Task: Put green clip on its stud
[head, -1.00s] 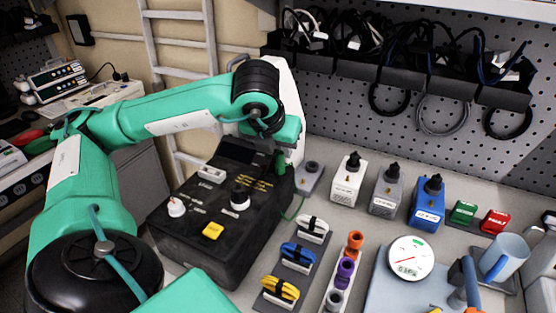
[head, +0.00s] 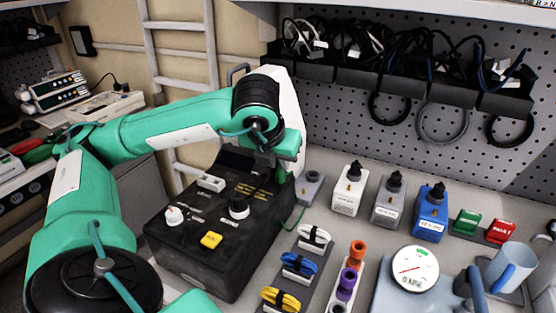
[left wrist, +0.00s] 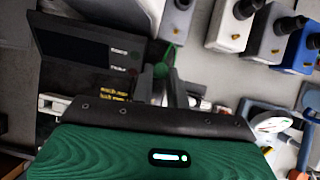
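The green clip (left wrist: 162,68) shows in the left wrist view at the tips of my left gripper's dark fingers (left wrist: 165,88). The fingers look closed on it, though the dark palm edge hides part of the grip. In the head view my left gripper (head: 272,158) points down over the back right corner of the black device (head: 215,235). Only a small dark green bit of the clip (head: 280,173) shows below it. A thin green lead (head: 294,218) runs along the device's right side. I cannot make out the stud clearly. My right gripper is out of view.
A small grey block (head: 309,188) stands right of the device. White (head: 349,192), grey (head: 389,201) and blue (head: 430,213) boxes stand behind. Coiled leads (head: 299,264), a purple-and-orange rack (head: 348,282) and a gauge (head: 415,267) lie in front. A pegboard (head: 350,130) closes the back.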

